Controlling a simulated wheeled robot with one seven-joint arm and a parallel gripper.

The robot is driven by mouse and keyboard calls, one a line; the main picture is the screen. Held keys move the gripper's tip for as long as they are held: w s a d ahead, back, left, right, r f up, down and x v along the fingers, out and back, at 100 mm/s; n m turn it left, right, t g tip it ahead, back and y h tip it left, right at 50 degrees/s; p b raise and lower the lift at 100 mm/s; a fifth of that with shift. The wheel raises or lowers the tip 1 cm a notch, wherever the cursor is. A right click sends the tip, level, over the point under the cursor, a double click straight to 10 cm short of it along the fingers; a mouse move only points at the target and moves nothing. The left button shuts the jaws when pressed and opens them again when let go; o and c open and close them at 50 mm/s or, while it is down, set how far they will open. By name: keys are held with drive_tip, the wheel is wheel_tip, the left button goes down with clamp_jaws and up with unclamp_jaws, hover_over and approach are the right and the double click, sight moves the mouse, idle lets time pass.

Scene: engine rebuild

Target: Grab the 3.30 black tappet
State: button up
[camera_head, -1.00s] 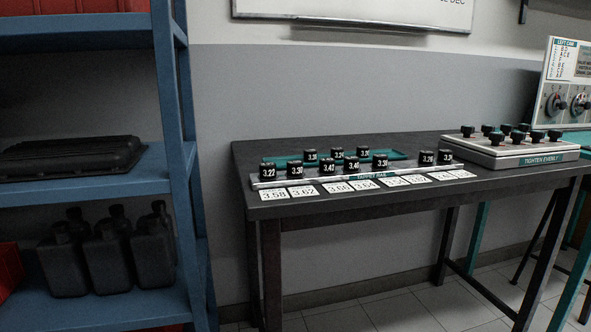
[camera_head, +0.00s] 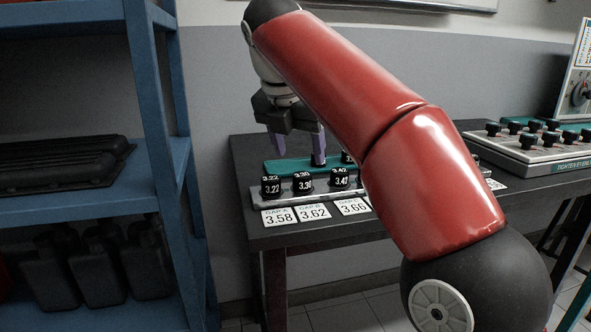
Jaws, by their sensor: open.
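A black tappet (camera_head: 303,184), whose top label looks like 3.30, stands upright in the front row of the grey rack (camera_head: 263,199). It is between the black 3.22 tappet (camera_head: 271,187) and the black 3.42 tappet (camera_head: 340,178). My gripper (camera_head: 298,157) is open, pointing down, with purple fingers spread apart. In the picture it is above and behind the front row, over the teal tray (camera_head: 280,168). The gap between the fingers looks empty. My red arm hides the right part of the rack and most of the back-row tappets.
White number cards, including 3.58 (camera_head: 280,217) and 3.62 (camera_head: 314,212), lie along the rack's front on the dark table (camera_head: 245,165). A blue shelf (camera_head: 160,90) stands close on the left. A panel with black knobs (camera_head: 527,150) sits at the right.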

sight(301, 176)
drive_tip(key=shift+w+f+n, duration=0.15)
drive_tip(key=shift+w+n, duration=0.35)
drive_tip(key=shift+w, duration=0.1)
drive_tip(key=shift+a+x, duration=0.1)
drive_tip(key=shift+x, duration=1.65)
drive_tip(key=shift+a+x, duration=0.15)
drive_tip(key=shift+x, duration=1.6)
drive_tip(key=shift+s, duration=0.15)
drive_tip(key=c, duration=1.1)
